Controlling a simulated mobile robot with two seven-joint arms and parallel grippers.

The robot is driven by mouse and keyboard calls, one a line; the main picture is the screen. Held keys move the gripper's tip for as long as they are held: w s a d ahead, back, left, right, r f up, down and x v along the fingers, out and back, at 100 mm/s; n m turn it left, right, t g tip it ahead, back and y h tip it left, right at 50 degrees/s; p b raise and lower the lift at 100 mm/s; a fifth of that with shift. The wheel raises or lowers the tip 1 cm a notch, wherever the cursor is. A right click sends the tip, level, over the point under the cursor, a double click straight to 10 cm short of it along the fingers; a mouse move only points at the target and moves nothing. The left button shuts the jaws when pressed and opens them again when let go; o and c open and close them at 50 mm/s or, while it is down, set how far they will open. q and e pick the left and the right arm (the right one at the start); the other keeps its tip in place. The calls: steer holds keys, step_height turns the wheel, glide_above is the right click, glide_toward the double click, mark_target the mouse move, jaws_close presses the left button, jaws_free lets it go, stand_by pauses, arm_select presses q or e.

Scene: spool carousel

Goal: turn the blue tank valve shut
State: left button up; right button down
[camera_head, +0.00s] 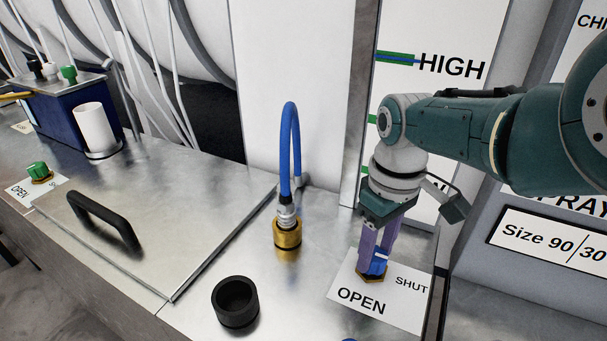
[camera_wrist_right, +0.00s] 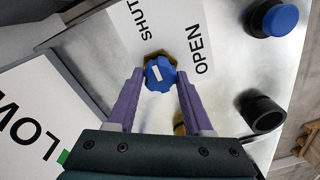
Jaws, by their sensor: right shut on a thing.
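The blue tank valve (camera_head: 378,267) is a small lobed knob on a brass base, standing on a white card marked OPEN and SHUT (camera_head: 348,304). My right gripper (camera_head: 373,264) reaches down from above and is shut on the knob, one purple finger on each side. In the right wrist view, the blue knob (camera_wrist_right: 160,74) sits between the fingertips, with a short white mark on its top. The exact direction of that mark relative to the two words is hard to tell. My left gripper is not in view.
A blue hose (camera_head: 290,140) rises from a brass fitting (camera_head: 287,236) left of the valve. A black cup (camera_head: 235,303) stands nearer the front. A metal lid with a black handle (camera_head: 104,221) and a green valve (camera_head: 39,172) lie left. A HIGH-marked gauge panel (camera_head: 450,35) stands behind.

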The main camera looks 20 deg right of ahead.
mark_target(376, 253)
steer(key=shift+c, duration=1.5)
jaws_free()
step_height(376, 253, up, 10)
steer(key=p, duration=0.7)
steer(key=shift+d, duration=0.1)
